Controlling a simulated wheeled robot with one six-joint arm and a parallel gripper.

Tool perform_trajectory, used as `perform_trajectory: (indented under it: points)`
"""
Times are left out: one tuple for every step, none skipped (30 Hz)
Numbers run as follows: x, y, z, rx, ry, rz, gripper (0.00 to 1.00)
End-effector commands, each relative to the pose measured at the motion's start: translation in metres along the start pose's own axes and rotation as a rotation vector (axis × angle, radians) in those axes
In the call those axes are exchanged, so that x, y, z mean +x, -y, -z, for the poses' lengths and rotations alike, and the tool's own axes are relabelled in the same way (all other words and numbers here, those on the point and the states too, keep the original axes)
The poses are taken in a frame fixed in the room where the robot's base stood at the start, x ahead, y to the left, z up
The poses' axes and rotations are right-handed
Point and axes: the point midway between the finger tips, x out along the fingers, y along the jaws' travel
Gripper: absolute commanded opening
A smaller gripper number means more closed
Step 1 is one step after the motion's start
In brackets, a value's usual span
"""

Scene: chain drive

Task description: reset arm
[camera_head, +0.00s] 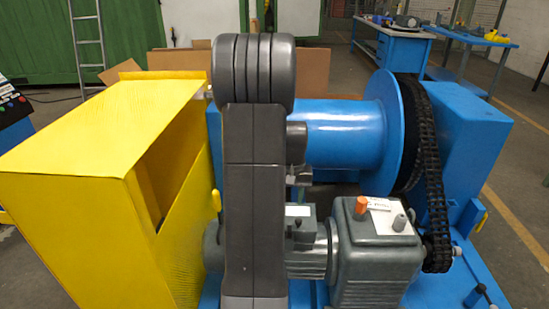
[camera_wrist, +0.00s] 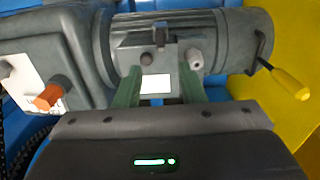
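In the wrist view, my gripper (camera_wrist: 159,88) has two greenish fingers set apart with nothing clearly held between them. They point toward the grey motor (camera_wrist: 215,40) and its small terminal box, which has a white label. I cannot tell whether the fingers touch it. In the head view, my dark arm stands upright in the middle and hides part of the motor (camera_head: 310,255); my gripper cannot be made out there. The grey gearbox (camera_head: 375,262) carries an orange cap (camera_head: 361,205). A black chain (camera_head: 433,185) runs from the gearbox side up around the blue drum (camera_head: 345,135).
A yellow cover (camera_head: 75,210) stands open-sided at the left. A yellow handle (camera_wrist: 290,84) sits beside the motor's end. A blue housing (camera_head: 470,130) stands at the right. Blue workbenches (camera_head: 400,50) and a ladder (camera_head: 88,45) are behind. Floor at the right is clear.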

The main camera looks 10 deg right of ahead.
Motion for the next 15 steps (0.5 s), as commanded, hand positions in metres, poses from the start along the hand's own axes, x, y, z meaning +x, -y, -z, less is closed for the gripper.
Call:
perform_trajectory:
  points:
    - [0.007, 0.000, -0.001, 0.000, 0.004, 0.000, 0.36]
    - [0.011, 0.000, -0.001, 0.000, 0.005, 0.000, 0.36]
    - [0.018, 0.000, -0.001, 0.000, 0.004, 0.000, 0.36]
    - [0.023, 0.000, -0.001, 0.000, 0.004, 0.000, 0.36]
    - [0.029, 0.000, -0.001, 0.000, 0.006, 0.000, 0.36]
    - [0.036, 0.000, -0.001, 0.000, 0.005, 0.000, 0.36]
    - [0.042, 0.000, -0.001, 0.000, 0.005, 0.000, 0.36]
    - [0.049, 0.000, -0.001, 0.000, 0.005, 0.000, 0.36]
    - [0.057, 0.000, -0.001, 0.000, 0.006, 0.000, 0.36]
    - [0.063, 0.000, -0.001, 0.000, 0.006, 0.000, 0.36]
    - [0.069, 0.000, -0.001, 0.001, 0.005, 0.000, 0.36]
    - [0.077, 0.000, -0.001, 0.001, 0.006, 0.000, 0.36]
    - [0.083, 0.000, -0.001, 0.001, 0.005, 0.000, 0.36]
    - [0.088, 0.000, -0.001, 0.001, 0.005, 0.000, 0.36]
    - [0.096, 0.000, -0.001, 0.001, 0.005, 0.000, 0.36]
